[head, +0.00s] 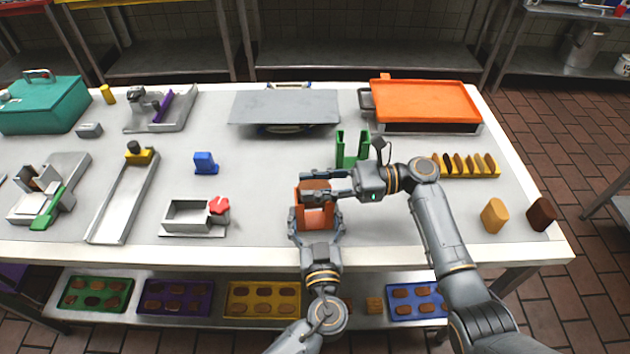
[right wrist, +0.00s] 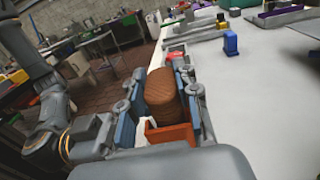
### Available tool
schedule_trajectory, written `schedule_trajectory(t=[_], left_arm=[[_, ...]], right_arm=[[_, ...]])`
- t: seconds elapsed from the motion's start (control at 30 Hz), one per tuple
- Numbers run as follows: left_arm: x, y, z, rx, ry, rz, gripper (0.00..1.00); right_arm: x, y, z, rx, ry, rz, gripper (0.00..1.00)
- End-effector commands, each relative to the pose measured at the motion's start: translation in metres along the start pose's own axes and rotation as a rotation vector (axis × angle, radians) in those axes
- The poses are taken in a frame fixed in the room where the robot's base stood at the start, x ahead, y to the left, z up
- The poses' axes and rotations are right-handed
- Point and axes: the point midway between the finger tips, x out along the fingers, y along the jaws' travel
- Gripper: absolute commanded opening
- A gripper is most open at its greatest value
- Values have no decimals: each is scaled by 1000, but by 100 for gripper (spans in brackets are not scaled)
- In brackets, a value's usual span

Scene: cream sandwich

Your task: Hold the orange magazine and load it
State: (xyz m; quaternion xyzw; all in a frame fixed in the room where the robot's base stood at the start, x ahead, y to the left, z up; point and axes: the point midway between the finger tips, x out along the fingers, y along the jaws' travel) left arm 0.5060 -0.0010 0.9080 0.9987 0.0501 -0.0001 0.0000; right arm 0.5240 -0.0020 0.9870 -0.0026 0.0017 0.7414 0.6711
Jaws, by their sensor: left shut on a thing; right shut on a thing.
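The orange magazine (head: 318,218) stands upright on the table near the front edge. My left gripper (head: 316,226) is shut on it from the front, one finger on each side. My right gripper (head: 311,187) reaches in from the right above the magazine's top. In the right wrist view, my right gripper (right wrist: 165,105) is shut on brown ribbed biscuits (right wrist: 172,88), between its blue-padded fingers. Part of the orange magazine also shows just below them in that view (right wrist: 172,134). I cannot tell whether the biscuits are inside the magazine.
A green upright holder (head: 342,150) stands behind my right gripper. A metal tray (head: 190,217) with a red part sits left.

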Motion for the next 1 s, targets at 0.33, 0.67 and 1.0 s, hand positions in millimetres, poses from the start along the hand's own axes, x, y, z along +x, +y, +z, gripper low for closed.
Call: schedule_trajectory(t=[0.33,0.67,1.0], left_arm=[[0,0,0,0,-1,0,38],[0,0,0,0,-1,0,38],[0,0,0,0,0,0,38]], right_arm=[[0,0,-11,1,0,0,0],[0,0,-18,1,1,0,48],[0,0,-18,1,1,0,58]])
